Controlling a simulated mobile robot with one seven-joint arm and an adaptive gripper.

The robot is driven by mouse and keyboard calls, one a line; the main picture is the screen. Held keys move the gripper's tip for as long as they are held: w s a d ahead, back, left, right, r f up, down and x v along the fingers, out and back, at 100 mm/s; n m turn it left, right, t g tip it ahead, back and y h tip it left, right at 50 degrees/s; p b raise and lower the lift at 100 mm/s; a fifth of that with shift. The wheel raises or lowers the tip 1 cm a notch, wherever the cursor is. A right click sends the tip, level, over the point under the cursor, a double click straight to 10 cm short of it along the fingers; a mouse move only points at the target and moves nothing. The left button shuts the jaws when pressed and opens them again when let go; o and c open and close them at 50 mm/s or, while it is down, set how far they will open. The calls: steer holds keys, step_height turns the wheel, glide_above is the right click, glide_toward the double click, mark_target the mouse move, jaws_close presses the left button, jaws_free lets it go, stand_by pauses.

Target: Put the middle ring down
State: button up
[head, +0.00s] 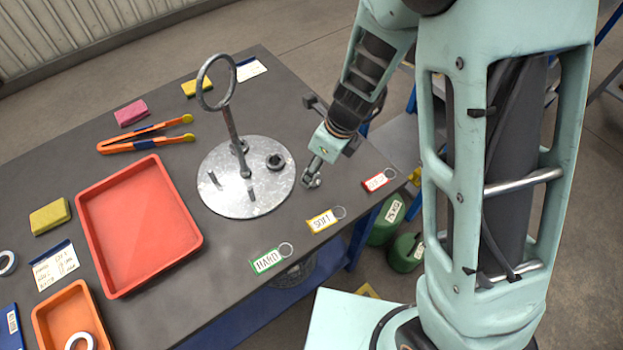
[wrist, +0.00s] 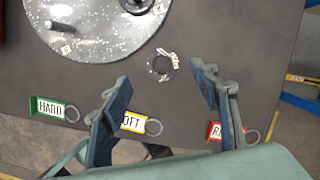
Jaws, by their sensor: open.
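A small grey ring (wrist: 174,62) with whitish marks lies flat on the dark table, just off the edge of the round steel plate (wrist: 95,35). My gripper (wrist: 162,78) is open and empty, its two fingers apart on either side of the ring in the wrist view. In the head view my gripper (head: 312,180) is low beside the plate (head: 225,200) and hides the ring. The plate carries a tall post with a loop (head: 203,88), short pegs (head: 250,193), and a dark ring (head: 275,160) around another peg.
Tags marked HARD (head: 267,261), SOFT (head: 322,221) and a red one (head: 377,181) lie along the table's near edge. A red tray (head: 190,240), an orange tray (head: 42,318) and orange tongs (head: 130,146) are to the left. Green canisters (head: 385,220) stand below the table.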

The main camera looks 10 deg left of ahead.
mark_target(315, 182)
steer(key=b+x, duration=0.1)
steer(key=x, duration=0.4)
steer(key=shift+w+d+f, duration=0.1)
steer(key=shift+d+f, duration=0.05)
steer(key=shift+f, duration=0.05)
steer(key=c, duration=1.5)
steer(key=shift+d+r, duration=0.1)
steer(key=shift+r, duration=0.15)
